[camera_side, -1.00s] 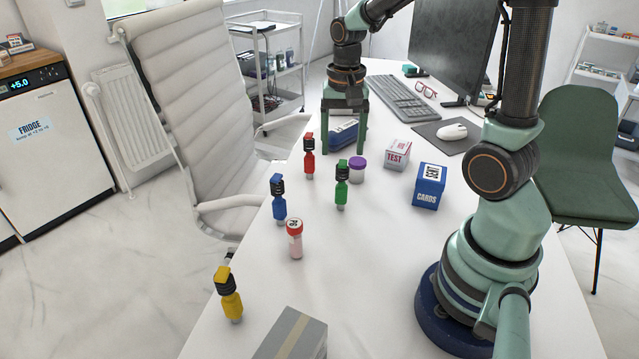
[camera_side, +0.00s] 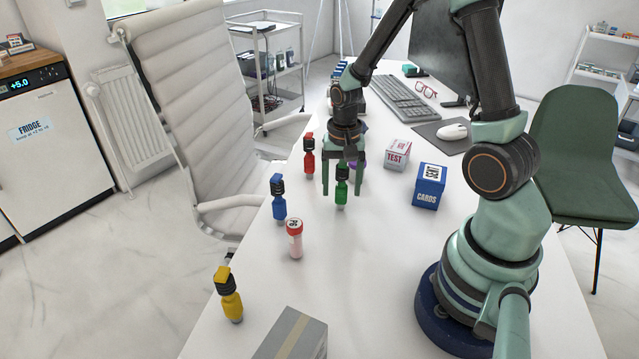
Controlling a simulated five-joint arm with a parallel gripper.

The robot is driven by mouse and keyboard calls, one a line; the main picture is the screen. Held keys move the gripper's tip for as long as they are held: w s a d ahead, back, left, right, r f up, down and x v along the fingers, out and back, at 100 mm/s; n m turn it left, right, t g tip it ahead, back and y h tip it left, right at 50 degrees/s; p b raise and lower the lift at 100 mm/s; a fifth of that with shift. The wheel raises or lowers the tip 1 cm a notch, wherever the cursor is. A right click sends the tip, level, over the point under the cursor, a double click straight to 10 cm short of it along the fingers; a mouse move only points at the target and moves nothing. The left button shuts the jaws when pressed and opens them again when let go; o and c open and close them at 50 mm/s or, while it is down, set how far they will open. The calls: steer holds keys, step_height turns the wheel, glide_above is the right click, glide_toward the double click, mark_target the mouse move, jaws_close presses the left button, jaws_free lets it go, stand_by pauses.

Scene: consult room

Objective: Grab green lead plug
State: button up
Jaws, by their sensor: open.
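The green lead plug (camera_side: 341,192) stands upright on the white table, green below with a dark top. My gripper (camera_side: 341,190) points down at it with its jaws open. One finger shows on each side of the plug in the picture. Whether the plug lies exactly between the fingers in depth, I cannot tell. The red plug (camera_side: 309,164) stands just left of my gripper. The blue plug (camera_side: 279,204) stands further left, and the yellow plug (camera_side: 231,302) is at the near left.
A red-capped tube (camera_side: 295,243) stands left of and nearer than the green plug. A purple-capped container is mostly hidden behind my gripper. The TEST box (camera_side: 397,155) and blue CARDS box (camera_side: 428,188) stand to the right. A grey box (camera_side: 292,338) is at the near edge.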

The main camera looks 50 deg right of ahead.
steer(key=shift+f, duration=0.5)
jaws_close()
steer(key=shift+r, duration=0.1)
